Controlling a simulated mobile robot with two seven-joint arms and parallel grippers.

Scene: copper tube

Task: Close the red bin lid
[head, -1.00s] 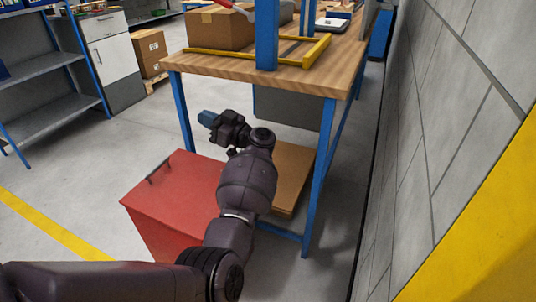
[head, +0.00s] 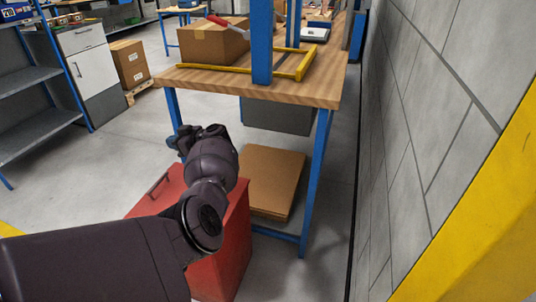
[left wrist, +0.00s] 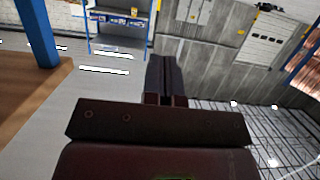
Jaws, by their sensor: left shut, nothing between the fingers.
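The red bin (head: 236,240) stands on the floor beside the front left leg of the workbench. Its red lid (head: 145,206) appears to lie flat across the top, with a dark handle (head: 157,186) near its left edge. My left arm hides much of the lid, so I cannot tell whether it is fully seated. My left gripper (head: 177,141) is beyond the bin's far edge in the picture, near the bench leg, and looks apart from the lid. In the left wrist view its fingers (left wrist: 163,80) are together and empty. My right gripper is not in view.
The wooden workbench (head: 225,80) stands behind the bin and carries a cardboard box (head: 208,42) and a yellow frame (head: 300,65). Flat brown cardboard (head: 270,180) lies under it. A grey wall (head: 420,110) runs along the right. Open floor lies to the left.

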